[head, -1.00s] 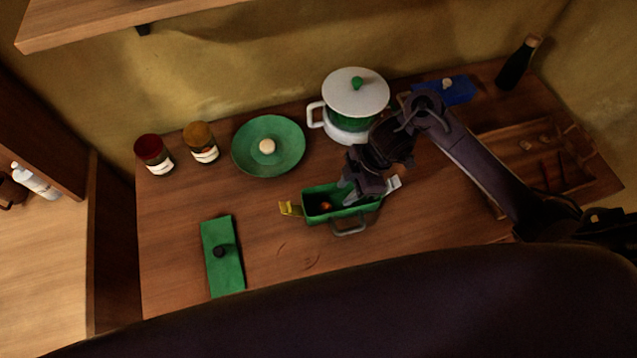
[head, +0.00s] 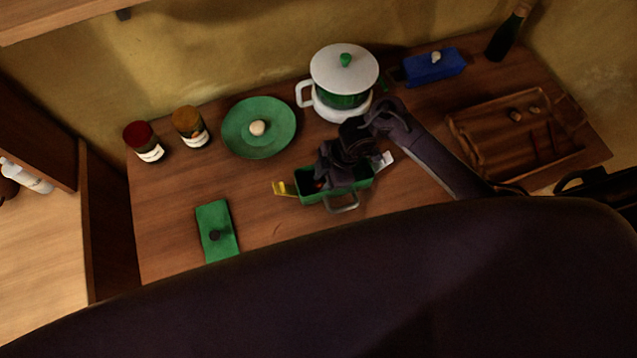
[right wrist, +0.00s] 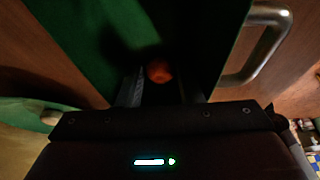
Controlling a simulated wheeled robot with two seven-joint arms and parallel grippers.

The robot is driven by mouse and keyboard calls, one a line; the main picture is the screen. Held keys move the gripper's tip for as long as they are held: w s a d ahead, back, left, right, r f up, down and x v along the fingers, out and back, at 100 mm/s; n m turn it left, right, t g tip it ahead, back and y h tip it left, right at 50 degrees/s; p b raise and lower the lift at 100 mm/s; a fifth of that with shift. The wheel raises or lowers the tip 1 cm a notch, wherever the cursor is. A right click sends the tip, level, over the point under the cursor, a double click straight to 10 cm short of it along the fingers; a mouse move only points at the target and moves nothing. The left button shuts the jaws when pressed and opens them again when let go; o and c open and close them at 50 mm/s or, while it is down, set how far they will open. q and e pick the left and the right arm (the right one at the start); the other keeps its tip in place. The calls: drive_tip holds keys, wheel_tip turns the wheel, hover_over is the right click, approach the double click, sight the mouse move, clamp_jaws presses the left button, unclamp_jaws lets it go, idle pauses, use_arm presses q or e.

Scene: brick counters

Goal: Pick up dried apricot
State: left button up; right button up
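The dried apricot is a small orange piece (right wrist: 158,71) on the floor of a green open container in the right wrist view. The container (head: 312,198) stands on the counter with a grey handle at its front; its inside also shows in the right wrist view (right wrist: 85,35). My right gripper (head: 322,183) reaches down into the container, and in the head view it hides the apricot. In the right wrist view its fingers (right wrist: 160,92) stand apart, with the apricot between or just beyond their tips and gaps at both sides. My left gripper is not in view.
A green lid with a dark knob (head: 212,219) lies front left. A green plate (head: 238,138), two jars (head: 188,127), a white-lidded pot (head: 343,72) and a blue dish (head: 434,67) stand behind. A wooden tray (head: 490,150) is at right.

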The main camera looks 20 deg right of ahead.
drive_tip(key=c, duration=0.6)
drive_tip(key=shift+r, duration=0.1)
wheel_tip(320, 180, up, 6)
drive_tip(key=shift+w+f, duration=0.1)
wheel_tip(320, 180, up, 5)
drive_tip(key=p, duration=0.3)
wheel_tip(320, 180, up, 9)
hover_over(322, 183)
drive_tip(key=w+d+f+m+t+h+b, duration=0.1)
drive_tip(key=w+d+m+t+h+b, duration=0.3)
drive_tip(key=m+b, duration=1.1)
drive_tip(key=w+d+m, duration=0.2)
drive_tip(key=shift+w+d+f+m, duration=0.25)
drive_tip(key=shift+m, duration=0.15)
